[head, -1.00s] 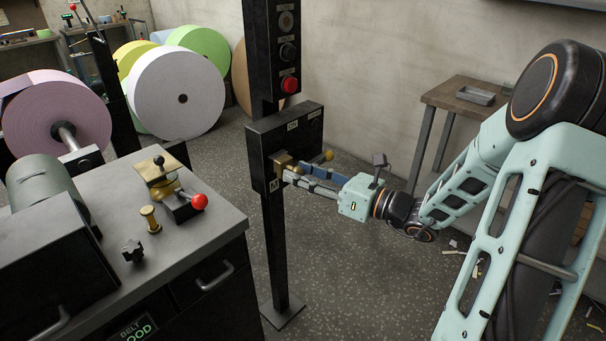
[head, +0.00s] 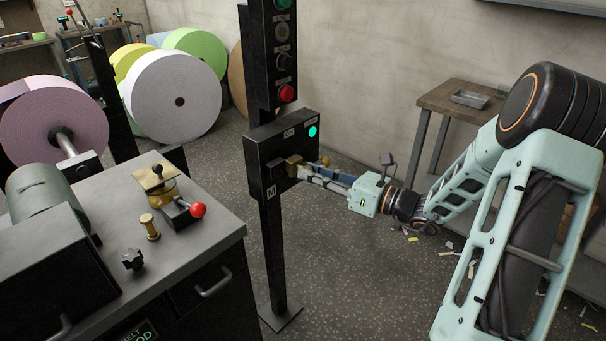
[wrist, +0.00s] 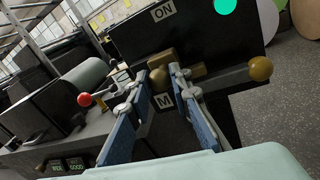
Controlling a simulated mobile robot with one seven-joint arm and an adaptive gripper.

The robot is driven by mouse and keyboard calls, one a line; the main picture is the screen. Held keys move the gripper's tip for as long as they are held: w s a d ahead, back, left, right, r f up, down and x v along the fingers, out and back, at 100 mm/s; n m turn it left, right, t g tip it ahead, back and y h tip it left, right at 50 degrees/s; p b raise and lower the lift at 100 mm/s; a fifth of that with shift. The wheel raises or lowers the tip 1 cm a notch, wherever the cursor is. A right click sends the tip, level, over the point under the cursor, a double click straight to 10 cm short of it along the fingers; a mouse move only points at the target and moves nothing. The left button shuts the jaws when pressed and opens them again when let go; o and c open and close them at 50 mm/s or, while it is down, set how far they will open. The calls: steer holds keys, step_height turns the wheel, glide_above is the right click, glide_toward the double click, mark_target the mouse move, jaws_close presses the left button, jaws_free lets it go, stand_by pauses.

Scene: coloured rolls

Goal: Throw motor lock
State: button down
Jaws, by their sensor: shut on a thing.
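The motor lock is a black box (head: 268,150) on a black post, with a brass block (head: 293,165) on its front. A bar with a brass ball end (wrist: 260,68) runs to the right of the block. A round green light (head: 312,131) glows at the box's upper right, right of an "ON" label (wrist: 163,11). An "M" label (wrist: 164,101) is below the block. My gripper (head: 304,173) is shut on the brass block, which shows between its blue fingers in the wrist view (wrist: 162,62). The fingers hide part of the contact.
Above the box, a black panel carries a red button (head: 287,93) and other controls. A grey bench (head: 195,245) with a red-knobbed lever (head: 198,210) stands at left. Large coloured rolls (head: 165,100) stand behind. A wooden table (head: 452,101) is at right. The floor around the post is clear.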

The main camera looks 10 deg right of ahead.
steer(key=shift+w+d, duration=0.2)
steer(key=shift+d, duration=0.15)
steer(key=c, duration=1.7)
jaws_free()
steer(key=shift+d, duration=0.1)
steer(key=shift+c, duration=0.2)
steer(key=v, duration=1.2)
